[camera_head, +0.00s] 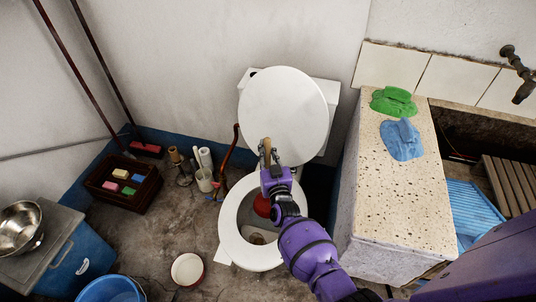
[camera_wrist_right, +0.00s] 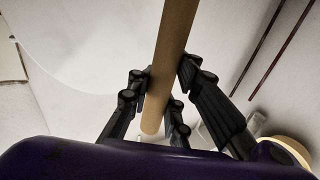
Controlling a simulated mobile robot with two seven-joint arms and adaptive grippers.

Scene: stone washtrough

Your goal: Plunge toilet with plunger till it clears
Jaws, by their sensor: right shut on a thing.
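The white toilet (camera_head: 229,213) stands against the back wall with its lid (camera_head: 284,105) up and its bowl open. The plunger has a red rubber cup (camera_head: 262,206), partly hidden behind my right arm, inside the bowl. Its wooden handle (camera_head: 267,148) rises upright in front of the lid. My right gripper (camera_head: 270,162) is shut on the handle. The right wrist view shows the dark fingers around the wooden handle (camera_wrist_right: 172,45). Brownish matter (camera_head: 257,239) shows low in the bowl. My left gripper is not in view.
A speckled stone counter (camera_head: 390,190) stands close on the right, with green (camera_head: 394,101) and blue cloths (camera_head: 401,140).

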